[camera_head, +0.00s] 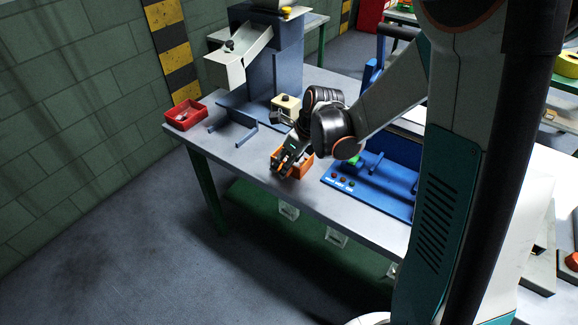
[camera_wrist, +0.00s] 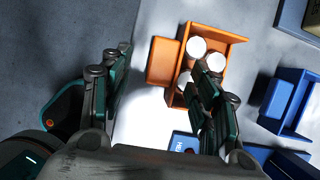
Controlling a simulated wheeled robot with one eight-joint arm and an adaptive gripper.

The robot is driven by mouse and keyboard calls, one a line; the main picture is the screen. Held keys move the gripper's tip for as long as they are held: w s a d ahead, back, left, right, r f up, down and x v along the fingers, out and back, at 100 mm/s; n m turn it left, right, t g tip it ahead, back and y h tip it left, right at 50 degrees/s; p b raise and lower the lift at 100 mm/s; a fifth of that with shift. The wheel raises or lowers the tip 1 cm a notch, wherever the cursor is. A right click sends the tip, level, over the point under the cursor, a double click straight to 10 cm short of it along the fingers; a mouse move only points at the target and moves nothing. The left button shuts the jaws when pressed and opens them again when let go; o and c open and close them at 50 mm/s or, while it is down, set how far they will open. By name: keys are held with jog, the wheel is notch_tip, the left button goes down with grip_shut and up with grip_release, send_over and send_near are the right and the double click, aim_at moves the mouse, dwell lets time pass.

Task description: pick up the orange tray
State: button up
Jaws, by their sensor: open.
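The orange tray (camera_head: 305,164) sits on the grey table near its front edge, partly hidden by my gripper in the head view. In the wrist view the orange tray (camera_wrist: 228,38) holds several white round-topped parts, and an orange flap sticks out on its left. My gripper (camera_wrist: 160,65) is open. In the head view my gripper (camera_head: 288,157) is low at the tray's left side. I cannot tell whether a finger touches it.
A blue fixture (camera_head: 372,185) with coloured buttons stands right of the tray. A red bin (camera_head: 186,115) is at the table's left corner. A blue-grey press with a pale chute (camera_head: 240,62) stands behind. A blue open box (camera_wrist: 290,103) is right of the tray. Table left of the tray is clear.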

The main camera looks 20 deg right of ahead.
aim_at(282, 166)
jog(key=b+x, duration=0.1)
jog(key=x, duration=0.1)
jog(key=b+x, duration=0.1)
jog(key=x, duration=0.1)
jog(key=shift+w+f, duration=0.25)
jog(key=shift+w, duration=0.2)
jog(key=shift+r, duration=0.1)
jog(key=shift+c, duration=0.6)
grip_shut()
jog(key=shift+r, duration=0.1)
